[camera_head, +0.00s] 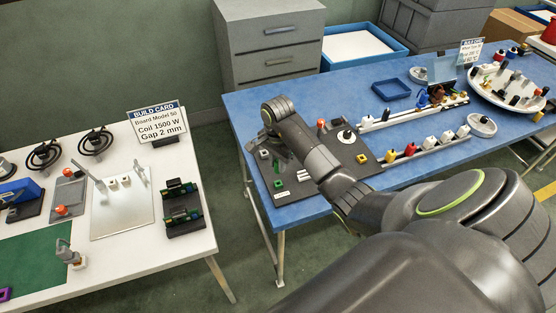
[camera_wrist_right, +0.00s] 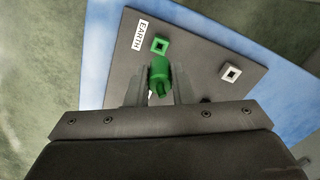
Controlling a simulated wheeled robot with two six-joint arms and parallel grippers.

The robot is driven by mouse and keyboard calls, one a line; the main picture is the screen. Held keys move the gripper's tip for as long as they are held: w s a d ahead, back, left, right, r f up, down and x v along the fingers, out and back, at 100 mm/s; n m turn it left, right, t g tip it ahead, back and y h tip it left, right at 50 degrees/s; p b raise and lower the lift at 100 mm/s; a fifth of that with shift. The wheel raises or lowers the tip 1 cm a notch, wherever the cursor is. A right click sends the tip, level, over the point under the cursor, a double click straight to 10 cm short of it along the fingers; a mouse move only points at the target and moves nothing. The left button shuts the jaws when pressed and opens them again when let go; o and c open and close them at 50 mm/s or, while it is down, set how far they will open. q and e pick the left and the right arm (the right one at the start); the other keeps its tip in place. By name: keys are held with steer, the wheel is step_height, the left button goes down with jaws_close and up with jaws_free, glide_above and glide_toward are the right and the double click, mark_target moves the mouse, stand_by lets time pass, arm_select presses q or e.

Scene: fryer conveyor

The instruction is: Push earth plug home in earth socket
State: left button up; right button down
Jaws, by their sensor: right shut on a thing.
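The green earth plug (camera_wrist_right: 160,78) is between the two fingers of my right gripper (camera_wrist_right: 158,92), which is shut on it. The green square earth socket (camera_wrist_right: 159,46) is just beyond the plug's front end in the wrist view, on a dark board (camera_wrist_right: 200,45) beside a white EARTH label (camera_wrist_right: 139,35). The plug's tip and the socket look close together; I cannot tell whether they touch. In the head view the earth socket (camera_head: 264,154) shows below my right wrist. My left gripper is not in view.
A pale square socket (camera_wrist_right: 230,73) is on the same board, right of the plug. The board lies at the near left end of the blue table (camera_head: 330,95). White rails with several plugs (camera_head: 425,147) are farther right. A white table (camera_head: 40,140) stands at the left across a gap.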

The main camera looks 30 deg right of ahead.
steer(key=shift+f+b, duration=0.85)
steer(key=shift+f, duration=0.85)
steer(key=shift+r, duration=0.15)
steer(key=shift+f+b, duration=0.3)
steer(key=shift+b, duration=0.45)
steer(key=shift+f+b, duration=1.15)
steer(key=shift+f, duration=0.15)
stand_by(0.4)
